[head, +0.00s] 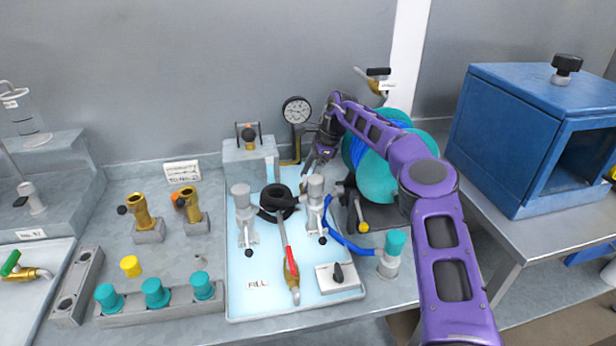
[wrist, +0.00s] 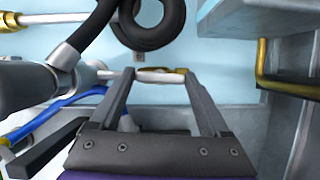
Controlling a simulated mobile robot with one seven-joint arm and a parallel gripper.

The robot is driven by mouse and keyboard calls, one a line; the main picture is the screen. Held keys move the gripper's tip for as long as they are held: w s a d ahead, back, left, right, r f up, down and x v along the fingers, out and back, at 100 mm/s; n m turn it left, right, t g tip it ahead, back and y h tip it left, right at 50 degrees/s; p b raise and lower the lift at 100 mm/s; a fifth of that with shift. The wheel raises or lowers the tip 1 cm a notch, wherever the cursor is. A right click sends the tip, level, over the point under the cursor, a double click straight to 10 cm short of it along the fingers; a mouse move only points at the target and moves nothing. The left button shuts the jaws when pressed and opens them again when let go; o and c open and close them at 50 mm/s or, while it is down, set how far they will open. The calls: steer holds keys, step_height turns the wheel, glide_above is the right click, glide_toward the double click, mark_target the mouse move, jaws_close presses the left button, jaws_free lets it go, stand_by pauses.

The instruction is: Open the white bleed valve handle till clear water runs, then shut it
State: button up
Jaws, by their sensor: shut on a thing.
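The white bleed valve handle (wrist: 158,76) shows in the wrist view as a short pale bar between my fingertips, with a bit of brass at its right end. My gripper (wrist: 158,80) is shut on it, one finger at each side. In the head view my gripper (head: 308,162) is low behind the right grey valve post (head: 315,190), and the handle is hidden there. No running water can be made out in either view, and the bleed outlet is not clearly visible.
A black coiled hose (head: 277,198) and a red-handled brass valve (head: 290,268) are on the pale blue tray (head: 238,300). A pressure gauge (head: 297,110) stands behind. A teal reel (head: 375,180) is close to the right. A brass pipe (wrist: 262,75) runs right of my fingers.

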steer(key=o, duration=1.2)
steer(key=v, duration=1.2)
